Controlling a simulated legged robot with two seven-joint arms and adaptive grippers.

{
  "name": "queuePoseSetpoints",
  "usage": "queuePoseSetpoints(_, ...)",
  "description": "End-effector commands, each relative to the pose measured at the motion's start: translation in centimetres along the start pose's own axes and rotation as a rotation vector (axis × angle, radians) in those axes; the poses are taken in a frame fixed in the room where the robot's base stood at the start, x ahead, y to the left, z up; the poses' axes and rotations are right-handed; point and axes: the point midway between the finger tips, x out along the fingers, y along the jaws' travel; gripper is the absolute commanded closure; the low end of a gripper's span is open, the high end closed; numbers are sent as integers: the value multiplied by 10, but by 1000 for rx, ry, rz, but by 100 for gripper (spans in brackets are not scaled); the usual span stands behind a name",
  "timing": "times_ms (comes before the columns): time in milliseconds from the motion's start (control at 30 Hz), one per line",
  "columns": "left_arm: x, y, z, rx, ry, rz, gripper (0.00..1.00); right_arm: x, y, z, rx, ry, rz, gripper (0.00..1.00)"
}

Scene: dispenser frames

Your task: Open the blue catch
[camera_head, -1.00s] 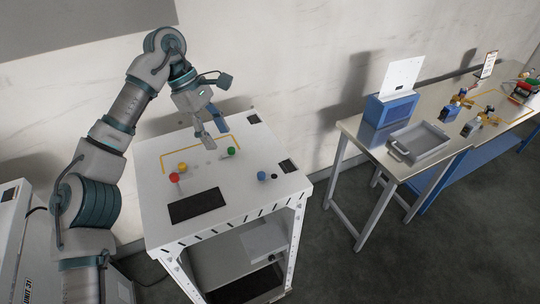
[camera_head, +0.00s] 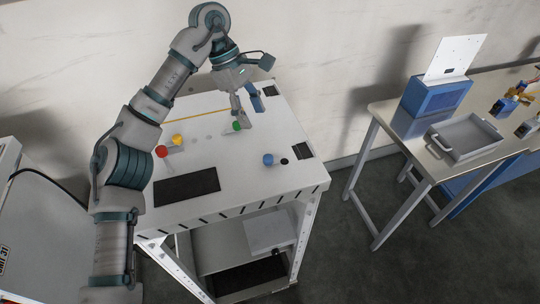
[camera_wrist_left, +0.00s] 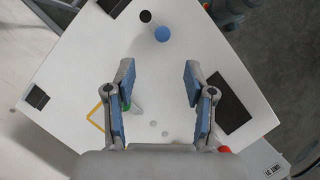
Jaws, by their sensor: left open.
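The blue catch shows as a round blue knob (camera_head: 268,159) on the right part of the white table top (camera_head: 224,152), beside a black round spot. It also shows in the left wrist view (camera_wrist_left: 162,34), beyond the fingertips and about centred between them. My left gripper (camera_head: 249,112) is open and empty. It hangs over the back of the table by the green knob (camera_head: 237,126), apart from the blue knob. In the wrist view the two blue-padded fingers (camera_wrist_left: 158,76) stand wide apart. My right gripper is not in view.
A red knob (camera_head: 162,151) and a yellow knob (camera_head: 177,140) stand at the table's left, behind a black panel (camera_head: 187,186). A metal bench with a grey tray (camera_head: 466,137) and a blue box (camera_head: 436,96) stands at right. The table around the blue knob is clear.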

Motion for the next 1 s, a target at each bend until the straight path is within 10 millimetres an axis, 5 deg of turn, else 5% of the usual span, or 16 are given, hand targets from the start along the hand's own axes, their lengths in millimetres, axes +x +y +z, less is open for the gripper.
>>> queuePoseSetpoints(67,26,0,-5,1,-5,-3,46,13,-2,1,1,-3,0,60)
queuePoseSetpoints(200,56,-2,-8,0,-5,-2,46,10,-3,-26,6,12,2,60)
queuePoseSetpoints(500,114,-1,-4,-2,-3,0,46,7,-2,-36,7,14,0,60)
queuePoseSetpoints(700,132,1,0,-2,0,0,46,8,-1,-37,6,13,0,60)
queuePoseSetpoints(1000,133,0,-3,-3,-2,1,46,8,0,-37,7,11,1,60)
